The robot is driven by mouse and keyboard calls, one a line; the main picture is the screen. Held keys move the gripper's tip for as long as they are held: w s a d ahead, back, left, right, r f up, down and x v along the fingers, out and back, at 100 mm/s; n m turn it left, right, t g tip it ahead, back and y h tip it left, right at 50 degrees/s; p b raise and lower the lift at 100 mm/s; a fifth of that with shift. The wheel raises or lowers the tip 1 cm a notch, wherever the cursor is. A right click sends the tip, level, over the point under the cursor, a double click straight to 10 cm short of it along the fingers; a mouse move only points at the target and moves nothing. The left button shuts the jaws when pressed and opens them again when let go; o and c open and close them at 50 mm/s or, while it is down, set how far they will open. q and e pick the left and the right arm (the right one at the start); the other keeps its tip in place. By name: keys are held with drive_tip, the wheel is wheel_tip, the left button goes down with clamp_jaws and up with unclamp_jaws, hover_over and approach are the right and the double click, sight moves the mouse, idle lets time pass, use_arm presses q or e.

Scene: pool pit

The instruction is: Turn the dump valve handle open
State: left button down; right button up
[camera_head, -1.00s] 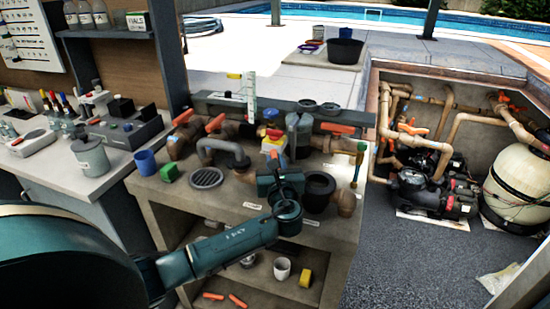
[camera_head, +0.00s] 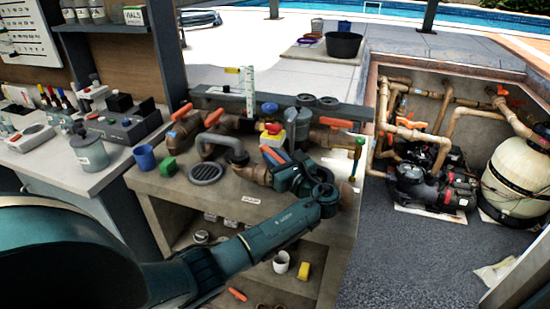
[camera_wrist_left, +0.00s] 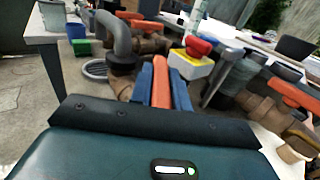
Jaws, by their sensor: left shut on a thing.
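My left gripper (camera_head: 272,157) points toward the back of the workbench. In the left wrist view its two blue fingers (camera_wrist_left: 160,75) are shut on an orange valve handle (camera_wrist_left: 160,88), one finger on each side. The handle lies lengthwise between the fingers and also shows in the head view (camera_head: 270,154). Its brown valve body (camera_head: 253,173) sits on the bench, partly hidden by the gripper. I cannot read a label naming this valve. My right gripper is not in view.
A red-topped yellow button box (camera_head: 273,140) stands just behind the gripper. A grey bent pipe (camera_head: 232,146) is left of it. Another orange handle (camera_head: 336,123) is at the back right. A green block (camera_head: 169,165) and blue cup (camera_head: 145,157) stand at the bench's left.

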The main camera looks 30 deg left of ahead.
use_arm(q)
drive_tip(key=c, duration=1.3)
unclamp_jaws()
drive_tip(key=b+v, duration=0.1)
drive_tip(key=v, duration=1.2)
drive_tip(key=shift+s+b, duration=0.1)
drive_tip(key=shift+b, duration=0.3)
